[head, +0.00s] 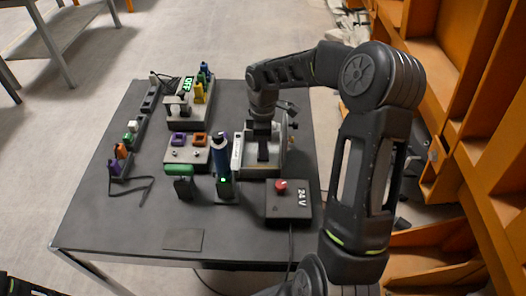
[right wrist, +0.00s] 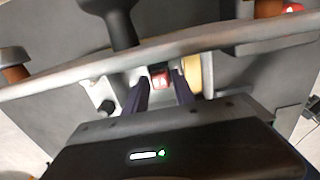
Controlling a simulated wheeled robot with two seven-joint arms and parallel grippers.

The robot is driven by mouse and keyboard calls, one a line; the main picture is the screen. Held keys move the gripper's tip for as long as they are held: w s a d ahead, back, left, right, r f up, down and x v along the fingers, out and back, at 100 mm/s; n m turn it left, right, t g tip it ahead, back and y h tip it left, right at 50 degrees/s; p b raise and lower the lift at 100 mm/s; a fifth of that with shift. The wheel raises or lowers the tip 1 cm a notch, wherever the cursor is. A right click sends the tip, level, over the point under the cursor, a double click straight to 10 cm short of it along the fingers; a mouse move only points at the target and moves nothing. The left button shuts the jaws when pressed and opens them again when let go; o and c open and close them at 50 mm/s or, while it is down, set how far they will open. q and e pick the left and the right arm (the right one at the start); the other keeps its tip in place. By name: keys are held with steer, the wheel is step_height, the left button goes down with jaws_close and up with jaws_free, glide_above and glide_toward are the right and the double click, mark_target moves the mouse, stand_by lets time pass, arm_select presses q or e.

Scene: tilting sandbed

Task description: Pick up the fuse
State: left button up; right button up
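In the right wrist view, a small red piece with a pale edge (right wrist: 160,79) shows between my fingertips; it may be the fuse, but I cannot tell for sure. My right gripper (right wrist: 161,84) has its two dark fingers apart, one on each side of that piece, with slim gaps visible. In the head view my right gripper (head: 263,152) points down into an open grey metal box (head: 277,163) at the right of the table. The gripper and wrist hide most of the box's inside. My left gripper does not show.
A black 24 V box with a red button (head: 290,200) stands in front of the metal box. A blue-topped tool (head: 221,160) and a green-handled one (head: 180,182) stand close to the left. The dark table's (head: 130,225) front left is mostly clear. Orange shelves (head: 450,110) stand at the right.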

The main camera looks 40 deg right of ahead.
jaws_close()
stand_by(0.4)
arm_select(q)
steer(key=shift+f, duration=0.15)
arm_select(e)
step_height(320, 180, up, 10)
stand_by(0.3)
stand_by(0.5)
